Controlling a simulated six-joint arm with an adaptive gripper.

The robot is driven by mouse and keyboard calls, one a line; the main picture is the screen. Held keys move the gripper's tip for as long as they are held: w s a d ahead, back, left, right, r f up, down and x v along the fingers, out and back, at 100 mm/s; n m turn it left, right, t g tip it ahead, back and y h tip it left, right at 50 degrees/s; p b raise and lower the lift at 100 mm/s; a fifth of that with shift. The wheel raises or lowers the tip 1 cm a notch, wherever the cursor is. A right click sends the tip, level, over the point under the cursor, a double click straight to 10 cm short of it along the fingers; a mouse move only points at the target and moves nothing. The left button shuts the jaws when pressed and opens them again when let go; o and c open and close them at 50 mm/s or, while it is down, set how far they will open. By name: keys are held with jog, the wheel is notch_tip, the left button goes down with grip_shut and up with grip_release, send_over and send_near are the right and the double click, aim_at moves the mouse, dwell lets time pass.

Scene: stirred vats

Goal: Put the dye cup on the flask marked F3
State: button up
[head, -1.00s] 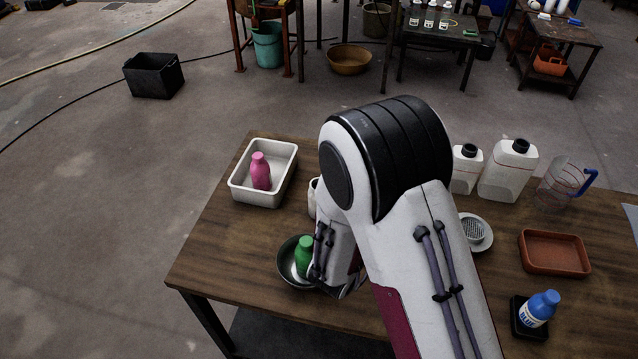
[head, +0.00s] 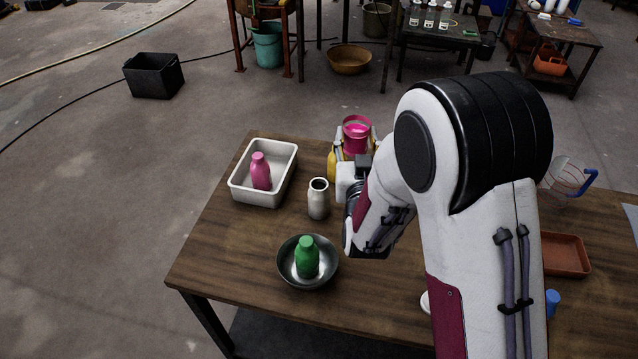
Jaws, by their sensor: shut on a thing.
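The dye cup (head: 357,127), a red cup with bright pink liquid in it, is upright at the back of the wooden table. My gripper (head: 356,146) is shut on it, with a finger on each side. The cup's lower part is hidden by the gripper, so I cannot tell if it touches anything below. A yellow thing (head: 334,164) shows partly behind the gripper's left side. No F3 marking is readable in the head view. A white open-necked bottle (head: 318,200) stands just left of my gripper, with no mark visible.
A pink bottle (head: 261,172) stands in a white tray (head: 240,193) at the left. A green bottle (head: 307,258) stands in a metal bowl (head: 285,276) in front. A clear jug (head: 565,177) and terracotta tray (head: 566,270) are at the right. My arm hides much of the table's right half.

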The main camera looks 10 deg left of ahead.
jog(key=s+a+n+g+y, duration=0.2)
jog(key=a+n+y, duration=0.1)
jog(key=a, duration=0.4)
jog(key=shift+s+a+f+n+y, duration=0.2)
jog(key=shift+s+f+n+y, duration=0.15)
jog(key=shift+y, duration=0.45)
send_over(321, 189)
jog(key=shift+f, duration=2.85)
jog(key=shift+f, duration=0.1)
jog(key=shift+f, duration=2)
jog(key=shift+f, duration=0.15)
